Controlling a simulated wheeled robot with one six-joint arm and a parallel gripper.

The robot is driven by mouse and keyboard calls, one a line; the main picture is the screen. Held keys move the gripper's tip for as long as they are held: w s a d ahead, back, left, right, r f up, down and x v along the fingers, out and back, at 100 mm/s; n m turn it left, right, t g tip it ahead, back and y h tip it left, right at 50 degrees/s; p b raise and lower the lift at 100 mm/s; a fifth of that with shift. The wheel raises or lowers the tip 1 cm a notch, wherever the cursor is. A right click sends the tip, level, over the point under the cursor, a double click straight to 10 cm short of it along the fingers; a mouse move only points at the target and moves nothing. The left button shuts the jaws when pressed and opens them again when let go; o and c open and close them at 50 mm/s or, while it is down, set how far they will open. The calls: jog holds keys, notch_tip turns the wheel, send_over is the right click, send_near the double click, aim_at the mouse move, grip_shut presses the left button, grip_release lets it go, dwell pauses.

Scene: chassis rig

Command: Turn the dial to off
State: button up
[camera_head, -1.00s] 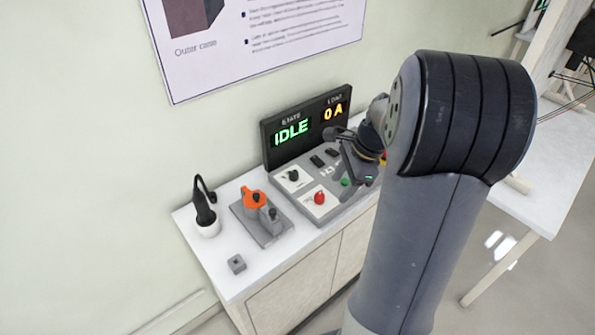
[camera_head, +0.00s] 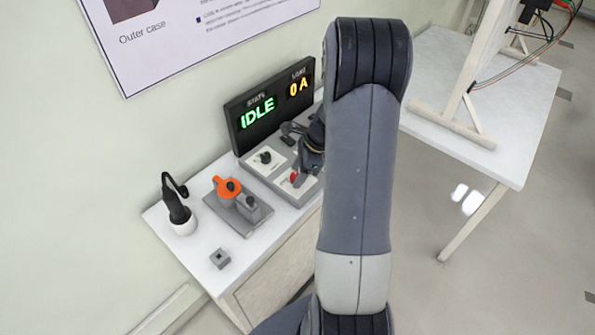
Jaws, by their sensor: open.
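A black dial (camera_head: 265,157) sits on a white plate of the grey control panel (camera_head: 247,167), below the display. A red knob or button (camera_head: 294,177) is on a second white plate, nearer the front. I cannot tell the dial's pointer setting. The display (camera_head: 262,108) reads IDLE and 0 A. My gripper (camera_head: 294,154) is open over the panel, to the right of the black dial and close to the red knob. I cannot tell whether it touches anything. My arm hides the panel's right part.
An orange-topped device (camera_head: 228,187) on a grey plate stands left of the panel. A black tool in a white holder (camera_head: 180,215) and a small grey block (camera_head: 220,259) are on the white cabinet top (camera_head: 195,255). A white table (camera_head: 500,110) is at right.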

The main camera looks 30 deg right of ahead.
jog(key=shift+a+f, duration=0.15)
jog(key=shift+f, duration=0.2)
jog(key=shift+c, duration=0.4)
jog(key=c, duration=0.9)
